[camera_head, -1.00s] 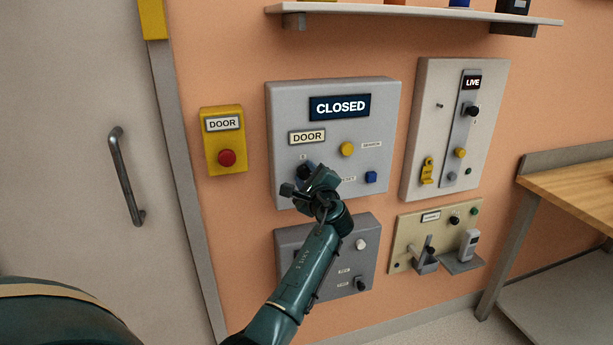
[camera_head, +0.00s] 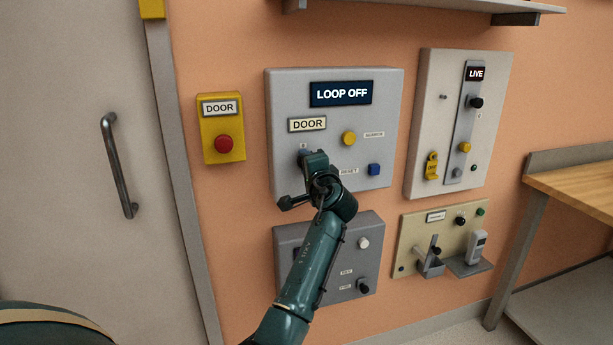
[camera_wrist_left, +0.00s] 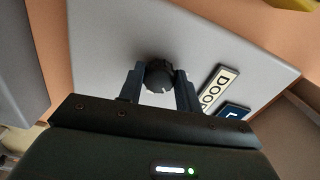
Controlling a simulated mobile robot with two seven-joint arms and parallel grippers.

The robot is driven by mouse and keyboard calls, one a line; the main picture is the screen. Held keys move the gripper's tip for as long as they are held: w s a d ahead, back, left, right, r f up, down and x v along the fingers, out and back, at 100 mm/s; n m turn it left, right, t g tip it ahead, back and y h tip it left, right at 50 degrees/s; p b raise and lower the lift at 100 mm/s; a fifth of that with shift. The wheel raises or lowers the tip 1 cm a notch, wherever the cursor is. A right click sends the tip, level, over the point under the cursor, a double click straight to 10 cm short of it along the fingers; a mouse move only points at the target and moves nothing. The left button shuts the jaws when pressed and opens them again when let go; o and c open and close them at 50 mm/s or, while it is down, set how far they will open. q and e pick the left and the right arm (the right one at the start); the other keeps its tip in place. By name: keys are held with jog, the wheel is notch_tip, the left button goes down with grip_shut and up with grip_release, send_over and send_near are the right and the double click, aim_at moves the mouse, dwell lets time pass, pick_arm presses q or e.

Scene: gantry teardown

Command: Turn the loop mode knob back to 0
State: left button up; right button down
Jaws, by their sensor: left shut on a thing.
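The dark round knob (camera_wrist_left: 158,74) sits on the grey DOOR panel (camera_head: 390,110). In the left wrist view it is between the two fingers of my left gripper (camera_wrist_left: 160,92), which is shut on it. A small white mark shows on the knob's near side; its scale cannot be read. In the head view my left gripper (camera_head: 306,168) covers the knob at the panel's lower left. The panel's display (camera_head: 341,93) reads LOOP OFF. My right gripper is not in view.
On the same panel are a yellow button (camera_head: 348,138) and a blue button (camera_head: 374,169). A yellow box with a red button (camera_head: 224,144) is to the left. Another grey panel (camera_head: 370,240) is below. A LIVE panel (camera_head: 430,120) and a wooden bench (camera_head: 580,190) are right.

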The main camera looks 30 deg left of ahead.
pick_arm(q)
jog(key=n+b, duration=0.7)
jog(key=n, duration=0.2)
jog(key=shift+f, duration=0.15)
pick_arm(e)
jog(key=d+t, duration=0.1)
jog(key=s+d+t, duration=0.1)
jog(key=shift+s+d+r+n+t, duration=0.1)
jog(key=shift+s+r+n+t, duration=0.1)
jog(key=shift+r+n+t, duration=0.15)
pick_arm(q)
jog(key=o, duration=1)
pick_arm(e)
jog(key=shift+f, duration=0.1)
pick_arm(q)
jog(key=shift+d, duration=0.15)
jog(key=v, duration=1.3)
